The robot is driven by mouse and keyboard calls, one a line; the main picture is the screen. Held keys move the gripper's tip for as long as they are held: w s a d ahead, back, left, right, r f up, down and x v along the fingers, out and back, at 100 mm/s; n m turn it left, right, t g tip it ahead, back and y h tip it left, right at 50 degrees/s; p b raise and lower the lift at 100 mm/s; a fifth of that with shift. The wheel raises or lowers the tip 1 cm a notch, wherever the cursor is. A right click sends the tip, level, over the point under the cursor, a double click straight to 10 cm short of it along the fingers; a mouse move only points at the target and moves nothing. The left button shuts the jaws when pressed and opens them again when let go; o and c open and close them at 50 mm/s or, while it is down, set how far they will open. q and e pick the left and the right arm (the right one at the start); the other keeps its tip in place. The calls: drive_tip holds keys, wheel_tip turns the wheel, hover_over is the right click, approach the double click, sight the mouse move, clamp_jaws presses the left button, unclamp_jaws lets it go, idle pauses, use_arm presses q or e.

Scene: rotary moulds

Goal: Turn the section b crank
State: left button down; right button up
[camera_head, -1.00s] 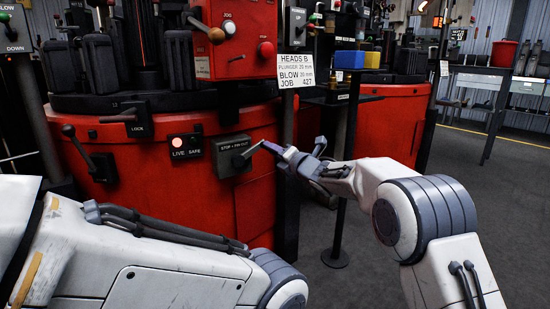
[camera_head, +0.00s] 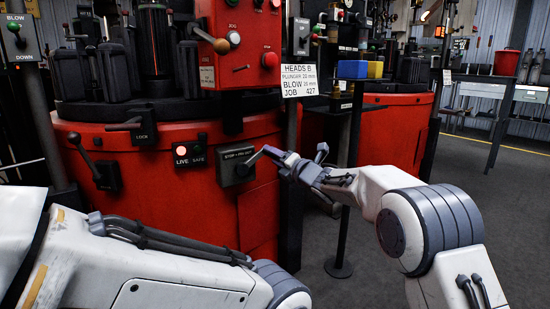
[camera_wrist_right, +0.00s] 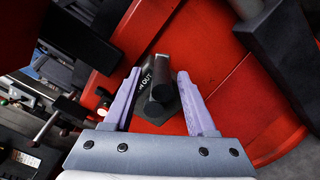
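A dark box marked "STOP - PIN OUT" (camera_head: 237,172) is on the red machine's front, with a short crank handle (camera_head: 256,155) pointing up and right. The sign "HEADS B" (camera_head: 298,75) hangs above it to the right. My right gripper (camera_head: 268,152) is at the handle's outer end. In the right wrist view my right gripper (camera_wrist_right: 159,74) is open, its two purple fingers on either side of the black handle (camera_wrist_right: 161,88), with visible gaps. Part of the box's lettering shows behind it. My left arm crosses the lower left; its gripper is out of view.
Left of the box are a "LIVE SAFE" switch plate (camera_head: 190,154), a "LOCK" lever (camera_head: 142,128) and a black lever (camera_head: 95,165). A dark post (camera_head: 345,220) stands right of the gripper. Open floor lies to the right.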

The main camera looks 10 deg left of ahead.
drive_tip(key=shift+d, duration=0.1)
drive_tip(key=p+v, duration=0.2)
drive_tip(key=v, duration=0.8)
drive_tip(key=shift+s+d, duration=0.15)
idle(0.9)
